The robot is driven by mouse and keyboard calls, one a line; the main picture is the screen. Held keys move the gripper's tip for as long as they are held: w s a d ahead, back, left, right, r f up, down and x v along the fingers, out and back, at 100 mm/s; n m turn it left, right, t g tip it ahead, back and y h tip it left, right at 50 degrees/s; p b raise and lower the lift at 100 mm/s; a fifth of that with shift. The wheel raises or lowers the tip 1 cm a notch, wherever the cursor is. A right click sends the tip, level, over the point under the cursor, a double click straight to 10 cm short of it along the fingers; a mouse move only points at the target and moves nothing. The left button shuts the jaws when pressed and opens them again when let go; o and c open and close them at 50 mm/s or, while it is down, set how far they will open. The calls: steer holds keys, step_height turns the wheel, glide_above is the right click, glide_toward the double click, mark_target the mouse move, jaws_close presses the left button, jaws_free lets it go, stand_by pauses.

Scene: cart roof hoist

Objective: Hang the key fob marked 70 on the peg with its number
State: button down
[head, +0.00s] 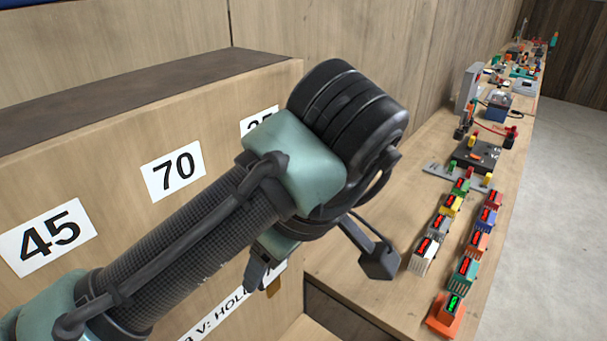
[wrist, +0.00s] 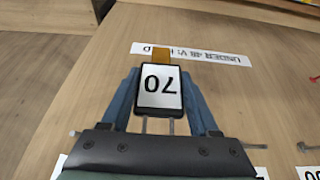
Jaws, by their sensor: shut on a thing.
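The key fob marked 70 (wrist: 158,86) is a dark-framed tag with a white face and an orange tab at its far end. In the wrist view its number reads upside down. My gripper (wrist: 160,76) is shut on it, with one blue finger at each side. In the head view my gripper (head: 268,272) is in front of the lower right of the wooden panel, and the fob is mostly hidden. The number label 70 (head: 173,171) is on the panel, up and left of my gripper. No peg shows clearly by that label; my arm covers the area below it.
The wooden panel (head: 120,125) also bears a label 45 (head: 47,237) and a partly hidden label (head: 258,120). A printed strip (wrist: 192,53) is on its lower part. To the right, a long bench (head: 345,255) holds several coloured modules (head: 462,272) and other devices.

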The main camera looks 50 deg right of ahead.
steer(key=w+a+f+b, duration=0.1)
steer(key=w+a+b, duration=0.1)
steer(key=w, duration=0.7)
steer(key=shift+a+f, duration=0.3)
steer(key=shift+a, duration=0.4)
stand_by(0.6)
stand_by(0.5)
steer(key=shift+c, duration=0.3)
jaws_free()
